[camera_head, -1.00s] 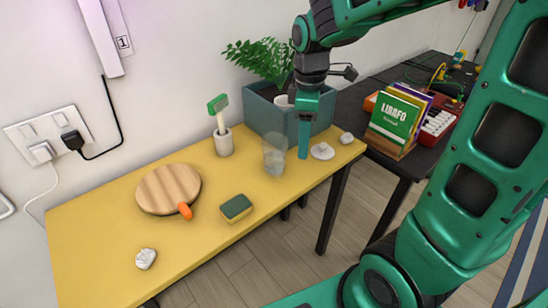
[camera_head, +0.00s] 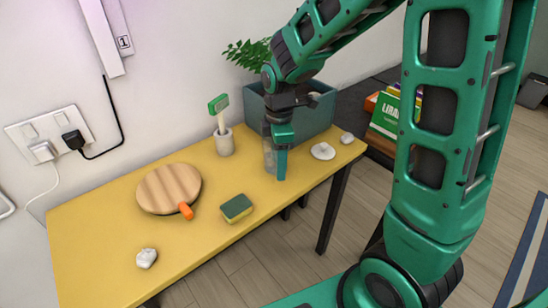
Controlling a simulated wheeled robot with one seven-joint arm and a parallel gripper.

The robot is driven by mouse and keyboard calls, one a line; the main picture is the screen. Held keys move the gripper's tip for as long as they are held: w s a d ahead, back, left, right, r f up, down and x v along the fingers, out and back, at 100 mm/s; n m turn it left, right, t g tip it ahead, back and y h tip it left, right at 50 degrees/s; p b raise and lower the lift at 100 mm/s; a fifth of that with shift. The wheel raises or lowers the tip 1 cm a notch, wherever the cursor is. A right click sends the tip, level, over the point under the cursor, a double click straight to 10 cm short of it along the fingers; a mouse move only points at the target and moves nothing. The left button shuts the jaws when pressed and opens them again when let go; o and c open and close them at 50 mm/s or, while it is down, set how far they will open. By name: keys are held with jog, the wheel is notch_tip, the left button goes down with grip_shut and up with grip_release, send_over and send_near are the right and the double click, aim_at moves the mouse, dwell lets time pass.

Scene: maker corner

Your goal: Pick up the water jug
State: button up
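The water jug (camera_head: 268,158) looks like a clear, greyish see-through vessel standing upright on the yellow table (camera_head: 105,235), near its back right part. My gripper (camera_head: 281,165) points straight down at the jug's right side and covers part of it. Only one flat teal finger shows clearly, its tip low near the table top. Any second finger is hidden, so I cannot tell how wide the gripper is or whether it touches the jug.
A grey planter (camera_head: 315,113) stands behind the jug. A cup with a green-headed brush (camera_head: 224,142) is to the left. A sponge (camera_head: 235,207), a round wooden board (camera_head: 168,187) and white pebble-like pieces (camera_head: 323,151) lie around.

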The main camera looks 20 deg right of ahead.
jog(key=shift+f, duration=1.3)
jog(key=c, duration=1.2)
jog(key=shift+s+a, duration=0.1)
grip_shut()
jog(key=shift+r, duration=0.15)
jog(key=shift+r, duration=1.15)
jog(key=shift+a+r, duration=0.1)
jog(key=shift+r, duration=0.8)
jog(key=s+a+r, duration=0.3)
jog(key=a+r, duration=0.3)
jog(key=a, duration=0.4)
jog(key=shift+s+a+r, duration=0.25)
jog(key=shift+a+r, duration=0.05)
